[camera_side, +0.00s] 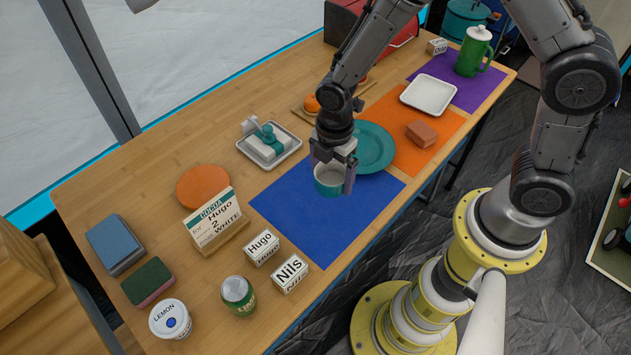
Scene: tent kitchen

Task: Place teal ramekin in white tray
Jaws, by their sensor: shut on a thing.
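The teal ramekin (327,190), white inside, is between the fingers of my gripper (332,173), which is shut on it. It appears upright over the blue mat (290,208); I cannot tell how far above the mat it is. Another pale tray (291,153) lies left of the blue mat and holds a folded white cloth with a teal band and a teal-topped item.
A teal plate (374,148) and brown block (421,133) sit on the orange mat (400,165) beside my gripper. A green jug (474,52) stands near the white tray. Most of the blue mat is clear.

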